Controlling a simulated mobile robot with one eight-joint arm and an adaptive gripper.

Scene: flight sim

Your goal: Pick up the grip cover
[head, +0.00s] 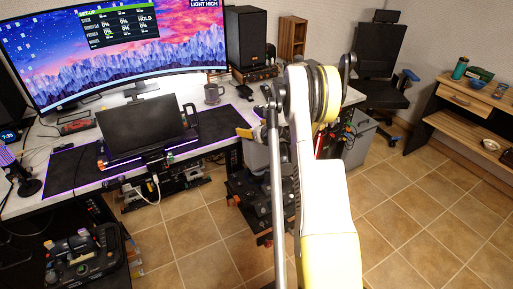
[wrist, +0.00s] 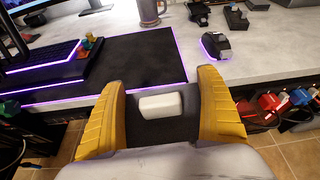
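I cannot pick out the grip cover with certainty in either view. My gripper (wrist: 162,84) is at the desk's front edge, with its two yellow fingers spread wide. It also shows in the head view (head: 245,132), partly hidden by my arm. A small white rounded block (wrist: 161,106) shows between the fingers, in front of a dark surface. I cannot tell whether it is a separate thing or part of my gripper. Neither finger visibly presses on it.
The desk holds a black mat (wrist: 130,62), a mouse (wrist: 214,46), a mug (head: 213,94) and a tilted dark screen (head: 142,125). A speaker (head: 246,40) stands behind. A control box (head: 85,258) is at lower left. Tiled floor is clear at right.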

